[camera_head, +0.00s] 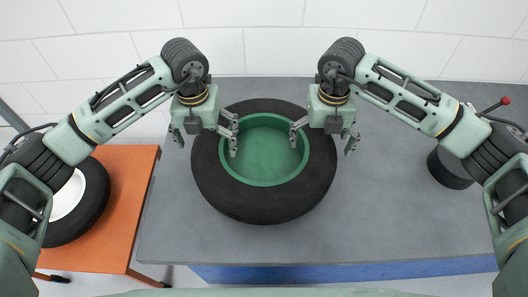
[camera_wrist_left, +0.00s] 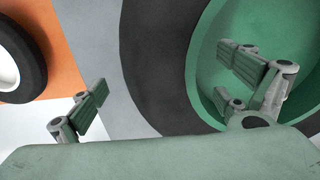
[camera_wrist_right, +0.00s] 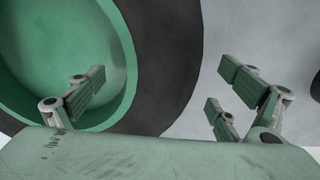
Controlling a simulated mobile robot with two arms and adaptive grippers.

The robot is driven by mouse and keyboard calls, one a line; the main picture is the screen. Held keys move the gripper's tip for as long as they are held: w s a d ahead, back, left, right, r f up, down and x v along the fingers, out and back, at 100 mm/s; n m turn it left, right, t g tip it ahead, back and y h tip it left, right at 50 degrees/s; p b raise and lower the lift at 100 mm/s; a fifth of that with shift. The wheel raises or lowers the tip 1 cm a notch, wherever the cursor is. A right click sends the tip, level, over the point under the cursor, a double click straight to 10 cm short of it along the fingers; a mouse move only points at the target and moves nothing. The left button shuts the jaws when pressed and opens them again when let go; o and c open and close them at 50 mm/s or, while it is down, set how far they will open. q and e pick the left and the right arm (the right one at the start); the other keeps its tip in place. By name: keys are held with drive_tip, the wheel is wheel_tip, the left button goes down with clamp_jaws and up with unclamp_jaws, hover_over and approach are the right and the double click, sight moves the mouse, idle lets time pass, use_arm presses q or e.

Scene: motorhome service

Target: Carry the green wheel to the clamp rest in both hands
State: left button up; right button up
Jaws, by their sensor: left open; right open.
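The green wheel (camera_head: 264,150), a green rim in a black tyre, lies flat on the grey tabletop (camera_head: 400,225). My left gripper (camera_head: 205,137) is open over the tyre's left side, one finger over the green rim and the other outside the tyre. The left wrist view shows tyre (camera_wrist_left: 160,70) between its fingers. My right gripper (camera_head: 323,140) is open over the right side in the same way. The right wrist view shows tyre (camera_wrist_right: 165,65) between its fingers. Neither grips it; finger height is unclear. A dark round block (camera_head: 447,168) at right may be the clamp rest, partly hidden by my right arm.
A white-centred wheel (camera_head: 88,205) lies on an orange table (camera_head: 125,215) at the left. A red-knobbed lever (camera_head: 505,100) shows at the far right. The grey tabletop between the green wheel and the dark block is clear. A white wall (camera_head: 280,45) stands behind.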

use_arm(q)
drive_tip(key=shift+f, duration=1.2)
use_arm(e)
drive_tip(key=shift+f, duration=1.25)
use_arm(q)
drive_tip(key=shift+c, duration=0.4)
use_arm(e)
drive_tip(key=shift+c, duration=0.4)
use_arm(q)
drive_tip(key=shift+a, duration=0.1)
drive_tip(key=c, duration=2)
use_arm(e)
drive_tip(key=shift+s, duration=0.1)
drive_tip(key=c, duration=2.1)
use_arm(q)
drive_tip(key=shift+w+r, duration=0.1)
drive_tip(key=shift+r, duration=0.1)
use_arm(e)
drive_tip(key=shift+w+a+r, duration=0.1)
drive_tip(key=shift+w+r, duration=0.1)
drive_tip(key=shift+r, duration=0.05)
